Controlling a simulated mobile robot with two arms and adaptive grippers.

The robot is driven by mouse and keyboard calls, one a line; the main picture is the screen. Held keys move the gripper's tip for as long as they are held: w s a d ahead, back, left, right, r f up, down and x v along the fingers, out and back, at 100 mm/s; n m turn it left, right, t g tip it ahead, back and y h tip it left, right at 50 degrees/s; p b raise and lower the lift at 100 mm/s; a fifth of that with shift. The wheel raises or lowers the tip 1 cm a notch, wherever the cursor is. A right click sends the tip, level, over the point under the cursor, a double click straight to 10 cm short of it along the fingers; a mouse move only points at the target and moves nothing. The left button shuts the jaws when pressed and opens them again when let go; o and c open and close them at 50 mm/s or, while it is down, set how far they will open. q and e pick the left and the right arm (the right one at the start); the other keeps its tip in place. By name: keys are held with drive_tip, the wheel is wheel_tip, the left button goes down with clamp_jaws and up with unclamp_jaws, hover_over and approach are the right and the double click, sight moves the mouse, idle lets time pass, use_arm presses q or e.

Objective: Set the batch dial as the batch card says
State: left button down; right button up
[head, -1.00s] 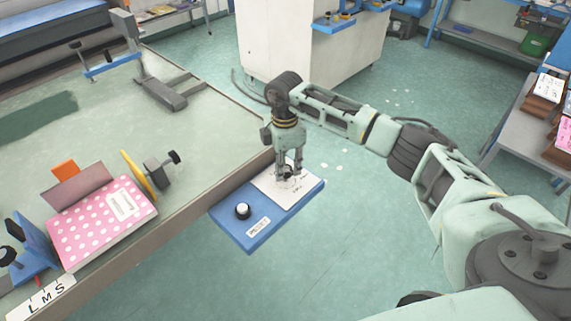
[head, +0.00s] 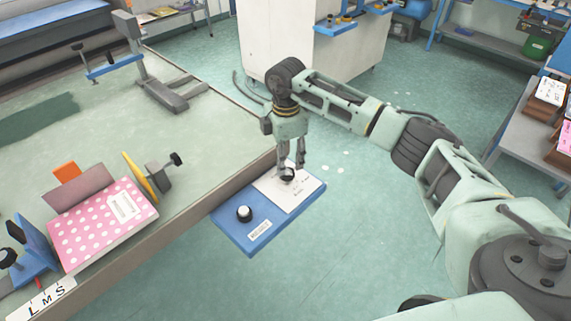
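A blue panel (head: 228,220) projects from the table's front edge. Near its left end is a black dial with a white top (head: 244,213), with a small white label (head: 260,231) beside it. A white plate with small dark print (head: 297,197), too small to read, covers its right part. A second dark knob with a pale top (head: 288,175) stands on this plate. My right gripper (head: 290,167) points down just over this knob, its fingers apart and nothing seen held. I cannot tell which item is the batch card. My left gripper is out of view.
On the table (head: 160,125) lies a pink polka-dot piece (head: 92,228) with a white label, between blue and yellow clamp parts. A strip lettered L M S (head: 45,298) is at the front left corner. A grey-and-blue stand (head: 170,95) is farther back. Floor right of the panel is clear.

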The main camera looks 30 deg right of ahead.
wheel_tip(320, 180, up, 8)
drive_tip(key=shift+r, duration=0.15)
idle(0.5)
